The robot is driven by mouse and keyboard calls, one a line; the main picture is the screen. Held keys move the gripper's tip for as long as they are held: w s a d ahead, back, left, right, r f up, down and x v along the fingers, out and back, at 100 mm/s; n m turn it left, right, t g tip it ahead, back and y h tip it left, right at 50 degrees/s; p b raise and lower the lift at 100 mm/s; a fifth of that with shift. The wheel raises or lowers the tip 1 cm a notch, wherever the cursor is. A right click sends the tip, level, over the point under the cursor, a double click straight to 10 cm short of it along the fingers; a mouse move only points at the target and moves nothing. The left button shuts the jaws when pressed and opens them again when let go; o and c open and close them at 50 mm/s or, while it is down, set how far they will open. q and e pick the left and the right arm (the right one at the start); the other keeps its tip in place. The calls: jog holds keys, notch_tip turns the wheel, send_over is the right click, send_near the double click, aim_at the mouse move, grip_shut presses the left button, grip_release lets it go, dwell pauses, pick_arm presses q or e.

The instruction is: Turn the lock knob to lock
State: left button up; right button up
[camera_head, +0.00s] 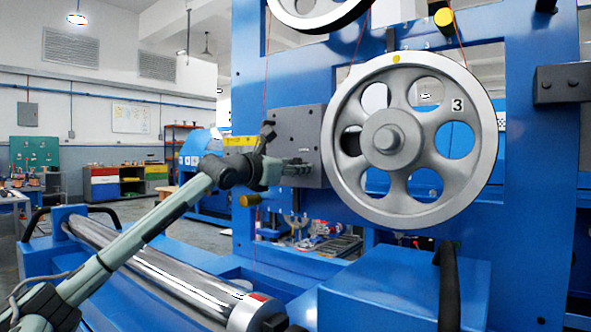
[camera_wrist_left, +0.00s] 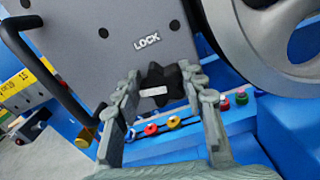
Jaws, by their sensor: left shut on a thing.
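A dark, lobed lock knob (camera_wrist_left: 158,85) sits on a grey plate (camera_wrist_left: 100,50) below the raised word LOCK (camera_wrist_left: 147,42). A small light label lies across the knob's face. My left gripper (camera_wrist_left: 160,88) is shut on the knob, with one finger on each side of it. In the head view my left gripper (camera_head: 298,167) reaches the lower part of the same grey plate (camera_head: 299,123), just left of the large pulley. The knob is hidden or too small to make out there. My right gripper is in neither view.
A large grey pulley wheel (camera_head: 390,138) marked 3 stands close to the right of my left gripper. A black bar handle (camera_wrist_left: 45,72) is at the plate's left in the wrist view. A shiny roller (camera_head: 165,262) lies below my left arm.

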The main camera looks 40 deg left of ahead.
pick_arm(q)
jog(key=m, duration=0.3)
jog(key=shift+d+m, duration=0.15)
jog(key=shift+m, duration=0.15)
jog(key=shift+m+b, duration=0.35)
jog(key=shift+m, duration=0.65)
jog(key=m, duration=0.2)
jog(key=shift+f+m, duration=0.1)
jog(key=shift+m, duration=0.2)
jog(key=m, duration=0.2)
jog(key=shift+d+m, duration=0.1)
jog(key=shift+m, duration=1.1)
jog(key=shift+f+m, duration=0.1)
jog(key=shift+m, duration=1.5)
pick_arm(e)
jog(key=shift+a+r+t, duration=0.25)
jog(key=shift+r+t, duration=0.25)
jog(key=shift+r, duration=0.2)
pick_arm(q)
jog(key=shift+f, duration=0.1)
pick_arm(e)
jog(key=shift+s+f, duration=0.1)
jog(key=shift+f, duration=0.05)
